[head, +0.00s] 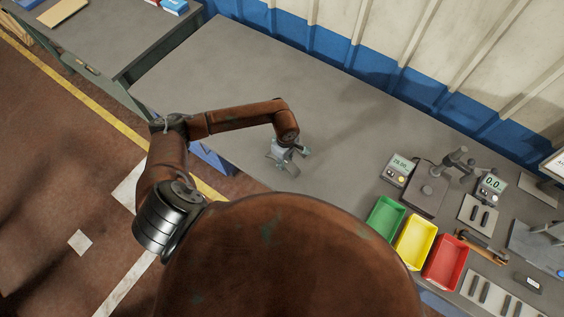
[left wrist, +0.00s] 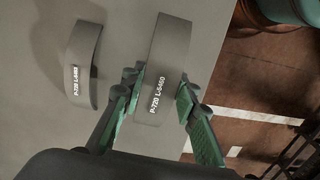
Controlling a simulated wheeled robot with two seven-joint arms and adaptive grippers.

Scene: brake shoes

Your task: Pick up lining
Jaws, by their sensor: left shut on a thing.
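A curved grey lining (left wrist: 170,55) marked "P-720 L-5480" is between the fingers of my left gripper (left wrist: 158,92) in the left wrist view. The green-padded fingers are shut on its two sides. A second curved grey lining (left wrist: 84,65) with the same kind of marking stands on the grey table to the left, apart from the fingers. In the head view my left gripper (head: 289,152) is low over the table near its front edge, and the linings beside it are small and partly hidden. My right gripper is not in view.
Green (head: 384,219), yellow (head: 415,243) and red (head: 444,262) bins stand along the front edge at the right. Behind them are a scale (head: 397,170), a press-like device and several grey parts. The table's left and middle are clear. A ribbed wall (head: 400,60) runs behind.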

